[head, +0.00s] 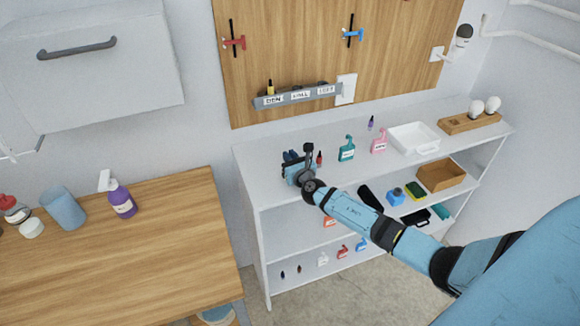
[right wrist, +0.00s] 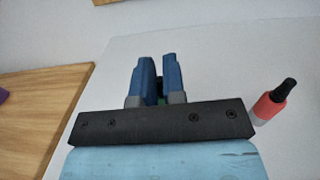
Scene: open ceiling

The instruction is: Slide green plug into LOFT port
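The grey port rail (head: 297,95) is fixed low on the wooden wall panel, with labels reading DEN, HALL and LOFT. The LOFT label (head: 326,90) is at its right end. A yellow plug (head: 270,87) stands at the DEN end. My right gripper (head: 292,158) is low over the left end of the white shelf top, below the rail. In the right wrist view its blue fingers (right wrist: 155,80) are close together around a small, mostly hidden green and dark piece, seemingly the green plug (right wrist: 161,100). My left gripper is not in view.
A red plug-like piece with a dark tip (head: 319,158) stands just right of my right gripper. Teal (head: 347,149) and pink (head: 379,141) bottles, a small purple piece (head: 371,123) and a white tray (head: 414,138) stand farther right. A wooden table (head: 130,250) is at left.

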